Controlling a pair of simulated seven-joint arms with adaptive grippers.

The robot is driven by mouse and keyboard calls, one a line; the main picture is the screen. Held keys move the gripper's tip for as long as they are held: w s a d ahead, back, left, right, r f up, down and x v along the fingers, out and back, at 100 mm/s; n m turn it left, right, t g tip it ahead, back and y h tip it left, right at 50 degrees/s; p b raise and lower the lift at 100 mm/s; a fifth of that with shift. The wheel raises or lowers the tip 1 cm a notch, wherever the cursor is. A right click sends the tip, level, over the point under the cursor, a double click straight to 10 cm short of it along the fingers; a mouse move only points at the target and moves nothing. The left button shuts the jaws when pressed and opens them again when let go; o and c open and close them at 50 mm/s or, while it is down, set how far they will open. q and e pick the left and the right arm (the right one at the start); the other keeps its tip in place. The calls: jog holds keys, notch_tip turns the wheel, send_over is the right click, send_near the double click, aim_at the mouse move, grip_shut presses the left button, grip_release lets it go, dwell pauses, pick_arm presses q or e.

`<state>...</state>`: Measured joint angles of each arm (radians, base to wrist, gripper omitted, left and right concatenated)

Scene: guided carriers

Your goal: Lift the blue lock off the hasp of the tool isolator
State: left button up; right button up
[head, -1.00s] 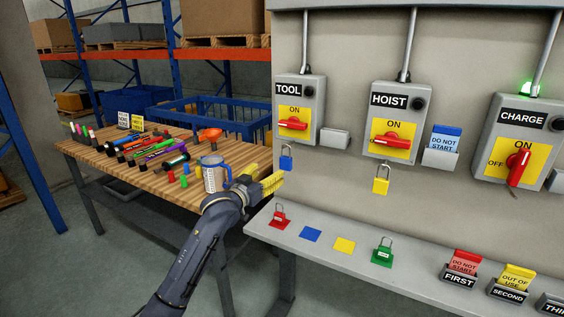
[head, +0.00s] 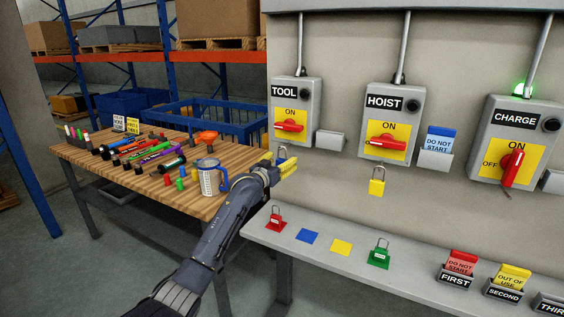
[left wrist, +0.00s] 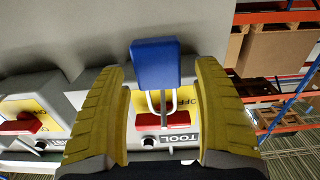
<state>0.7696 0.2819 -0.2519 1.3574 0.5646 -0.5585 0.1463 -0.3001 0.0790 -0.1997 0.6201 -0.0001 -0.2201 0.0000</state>
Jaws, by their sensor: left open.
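In the head view my gripper hides most of the lock. My left gripper (head: 285,166) has yellow fingers, one on each side of the lock in the wrist view (left wrist: 162,110), with a gap on both sides. The hasp itself is hard to make out. My right gripper does not show.
A yellow lock (head: 376,187) hangs under the HOIST isolator (head: 393,124). On the shelf (head: 330,258) below stand a red lock (head: 276,223) and a green lock (head: 379,256), with bare blue (head: 307,236) and yellow (head: 341,247) squares between. A workbench (head: 120,190) with several tools is at left.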

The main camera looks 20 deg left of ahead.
pick_arm(q)
jog(key=shift+w, duration=0.2)
jog(key=shift+c, duration=0.4)
jog(key=c, duration=1.3)
